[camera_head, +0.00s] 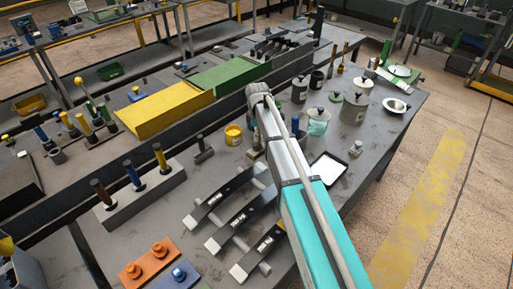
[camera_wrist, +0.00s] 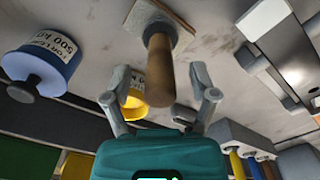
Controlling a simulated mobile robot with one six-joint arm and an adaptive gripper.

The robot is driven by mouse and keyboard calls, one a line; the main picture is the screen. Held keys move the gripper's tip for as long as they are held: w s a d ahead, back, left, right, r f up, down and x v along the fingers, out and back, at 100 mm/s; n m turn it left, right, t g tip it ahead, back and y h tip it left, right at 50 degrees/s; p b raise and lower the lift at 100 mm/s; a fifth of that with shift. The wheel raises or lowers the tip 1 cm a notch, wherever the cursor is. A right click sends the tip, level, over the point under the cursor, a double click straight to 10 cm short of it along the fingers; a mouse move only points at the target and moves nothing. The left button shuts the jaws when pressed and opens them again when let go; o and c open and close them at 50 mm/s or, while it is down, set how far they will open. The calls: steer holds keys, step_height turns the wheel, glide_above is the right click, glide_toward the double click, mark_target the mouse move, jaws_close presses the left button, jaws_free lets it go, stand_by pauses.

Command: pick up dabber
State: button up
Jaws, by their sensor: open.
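The likely dabber (camera_wrist: 158,62), a thick wooden handle rising from a pale square base, stands on the bench in the wrist view. Its handle end points toward the camera. My gripper (camera_wrist: 160,82) is open, with one grey finger on each side of the handle in the picture. I cannot tell whether either finger touches it. In the head view my arm hides most of this spot and my gripper.
A yellow pot (camera_head: 233,135) stands close by, also in the wrist view (camera_wrist: 132,100). Black bars (camera_head: 228,197), a white-lined tray (camera_head: 327,169) and a glass jar (camera_head: 317,122) flank my arm.

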steer(key=shift+f+b, duration=0.4)
steer(key=shift+f, duration=0.25)
jaws_close()
stand_by(0.4)
